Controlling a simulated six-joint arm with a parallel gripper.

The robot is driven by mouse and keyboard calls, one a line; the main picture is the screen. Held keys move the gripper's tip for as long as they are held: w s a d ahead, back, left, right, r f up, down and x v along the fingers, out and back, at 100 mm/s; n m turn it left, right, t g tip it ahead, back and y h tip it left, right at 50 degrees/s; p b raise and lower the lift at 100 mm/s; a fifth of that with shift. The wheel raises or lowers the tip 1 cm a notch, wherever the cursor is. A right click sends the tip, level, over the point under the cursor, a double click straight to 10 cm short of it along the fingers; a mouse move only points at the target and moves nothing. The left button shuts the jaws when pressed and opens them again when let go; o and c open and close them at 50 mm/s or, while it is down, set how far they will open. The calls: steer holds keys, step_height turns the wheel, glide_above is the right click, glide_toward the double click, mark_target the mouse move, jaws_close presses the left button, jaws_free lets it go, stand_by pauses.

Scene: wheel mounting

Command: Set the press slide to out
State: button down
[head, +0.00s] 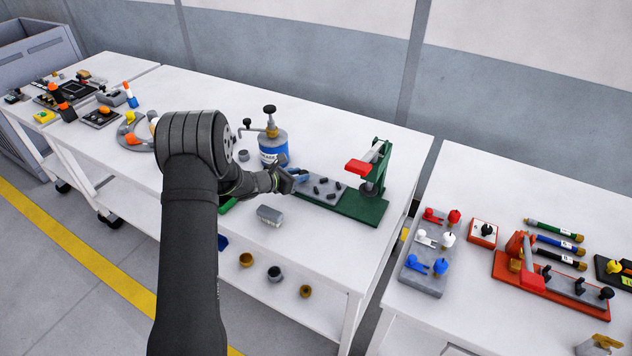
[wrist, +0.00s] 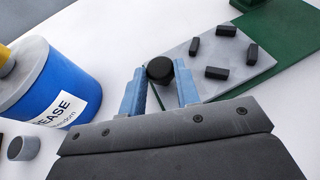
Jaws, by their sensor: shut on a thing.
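The press (head: 368,180) has a green base and frame with a red handle, and stands near the right end of the middle table. Its slide is a grey plate (head: 325,191) with several small black blocks on it, lying along the green base; the plate also shows in the wrist view (wrist: 215,62). A round black knob (wrist: 160,69) is at the plate's near left end. My gripper (wrist: 160,85) is shut on this knob, with a blue finger on each side of it. In the head view my gripper (head: 298,174) is at the plate's left end.
A blue grease can (head: 273,148) stands close behind my gripper, on the left in the wrist view. A grey block (head: 269,215) lies on the table in front. A second table on the right holds coloured valves and an orange-red fixture (head: 540,280).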

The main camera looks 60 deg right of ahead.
steer(key=shift+w+r, duration=0.1)
steer(key=shift+w, duration=0.45)
steer(key=c, duration=1.1)
jaws_free()
steer(key=v, duration=1.7)
steer(key=shift+a, duration=0.2)
steer(key=x, duration=1.7)
steer(key=shift+s+d, duration=0.25)
